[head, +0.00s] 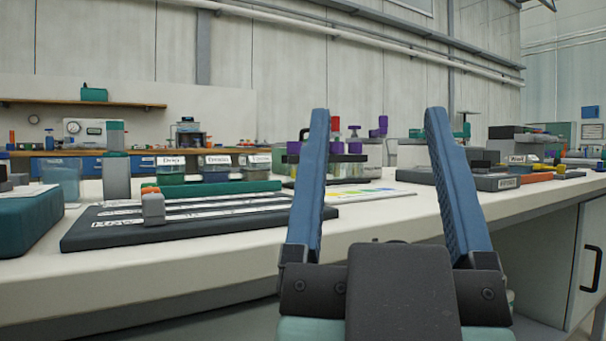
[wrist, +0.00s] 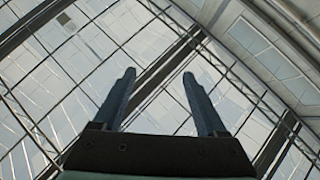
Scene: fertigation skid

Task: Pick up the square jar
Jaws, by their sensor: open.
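My gripper (head: 378,112) is open and empty, its two blue fingers pointing up in front of the bench. In the wrist view my gripper (wrist: 159,74) has only the roof glazing beyond its fingers. Several squarish clear containers with white labels stand in a row on the bench, left of my gripper: a left one (head: 170,172), a middle one (head: 216,171) and a right one (head: 257,168). They hold dark contents. I cannot tell which of them is the square jar. My gripper is apart from all of them.
A dark panel with white strips (head: 180,226) lies before the containers, with a small grey-orange block (head: 153,208) on it. A teal case (head: 27,219) and a clear beaker (head: 62,180) are at left. A rack with purple-capped items (head: 352,157) stands behind my fingers.

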